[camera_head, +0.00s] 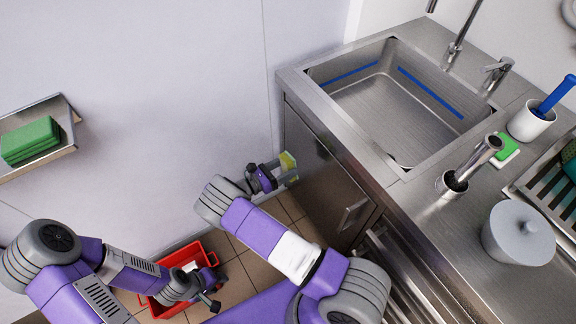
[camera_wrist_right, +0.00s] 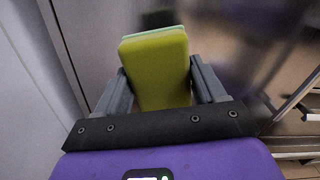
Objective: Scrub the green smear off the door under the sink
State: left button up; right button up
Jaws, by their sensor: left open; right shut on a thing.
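The steel door (camera_head: 318,180) under the sink (camera_head: 385,105) stands upright on the cabinet front, with a handle at its lower right. My right gripper (camera_head: 283,174) is shut on a yellow sponge (camera_head: 289,162) with a green layer, close to the door's far left edge. In the right wrist view the sponge (camera_wrist_right: 155,72) sits between the two grey fingers and faces the door's metal (camera_wrist_right: 235,45). I cannot tell whether it touches. I see no green smear; sponge and gripper cover part of the door. My left gripper (camera_head: 208,293) is open and low, over a red crate.
The red crate (camera_head: 220,258) stands on the tiled floor, with something white inside. Green pads lie on a wall shelf (camera_head: 70,125) at left.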

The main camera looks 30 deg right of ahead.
jog(key=shift+a, duration=0.1)
jog(key=shift+s+a, duration=0.1)
jog(key=shift+a, duration=1.3)
